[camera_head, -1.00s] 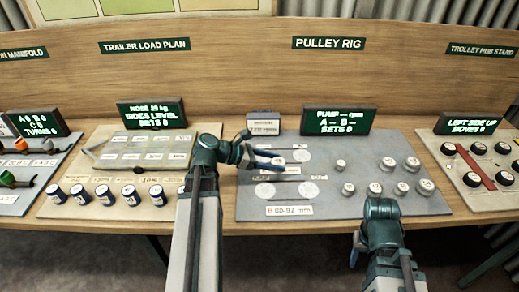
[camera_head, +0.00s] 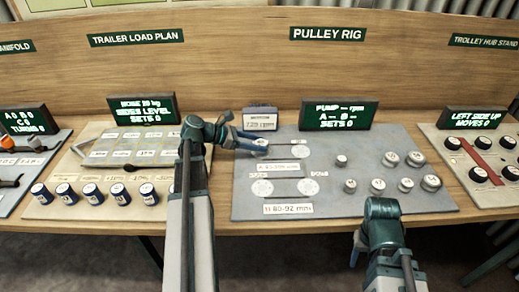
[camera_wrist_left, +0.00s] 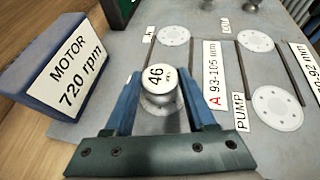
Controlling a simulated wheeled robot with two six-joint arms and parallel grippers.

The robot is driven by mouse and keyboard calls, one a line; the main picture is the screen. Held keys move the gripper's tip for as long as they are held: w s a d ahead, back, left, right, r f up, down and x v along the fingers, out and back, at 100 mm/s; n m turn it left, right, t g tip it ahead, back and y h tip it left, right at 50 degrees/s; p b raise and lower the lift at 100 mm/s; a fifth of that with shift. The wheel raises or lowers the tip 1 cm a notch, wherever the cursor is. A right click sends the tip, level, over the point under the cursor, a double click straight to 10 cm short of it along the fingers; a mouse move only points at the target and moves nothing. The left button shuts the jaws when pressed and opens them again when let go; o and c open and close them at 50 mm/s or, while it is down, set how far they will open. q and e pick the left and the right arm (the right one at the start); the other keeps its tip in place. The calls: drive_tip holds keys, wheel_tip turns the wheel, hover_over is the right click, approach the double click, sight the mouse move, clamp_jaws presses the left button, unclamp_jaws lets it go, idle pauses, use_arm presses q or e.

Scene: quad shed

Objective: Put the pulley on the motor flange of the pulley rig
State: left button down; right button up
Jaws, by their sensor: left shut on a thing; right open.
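My left gripper (camera_head: 264,146) is shut on a small silver pulley with a white cap reading 46 (camera_wrist_left: 160,78); the blue fingers grip its two sides in the left wrist view. The pulley is upright over the back left of the pulley rig (camera_head: 400,205), just in front of the motor box (camera_wrist_left: 58,75), marked 720 rpm. The motor box also shows in the head view (camera_head: 260,118). Any flange under the held pulley is hidden by it and the fingers; I cannot tell whether they touch. My right gripper (camera_head: 356,248) is open and empty, in front of the table edge.
Several other pulleys (camera_head: 378,186) stand on the rig's right half. The rig's display (camera_head: 339,115) stands behind. The load plan board (camera_head: 110,150) is to the left.

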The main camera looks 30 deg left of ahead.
use_arm(q)
drive_tip(key=shift+f, duration=0.55)
drive_tip(key=shift+r, duration=0.15)
use_arm(e)
drive_tip(key=shift+w+d+f, duration=0.1)
drive_tip(key=shift+d+f, duration=0.05)
drive_tip(key=shift+f, duration=0.25)
use_arm(q)
drive_tip(key=shift+c, duration=1.1)
unclamp_jaws()
use_arm(e)
drive_tip(key=shift+f, duration=0.15)
use_arm(q)
drive_tip(key=shift+r, duration=0.1)
drive_tip(key=p+v, duration=0.4)
drive_tip(key=v, duration=0.6)
drive_tip(key=shift+s+a+p, duration=0.1)
drive_tip(key=shift+a+p, duration=0.05)
drive_tip(key=shift+p, duration=0.25)
drive_tip(key=shift+v, duration=0.8)
use_arm(e)
drive_tip(key=shift+r, duration=2.75)
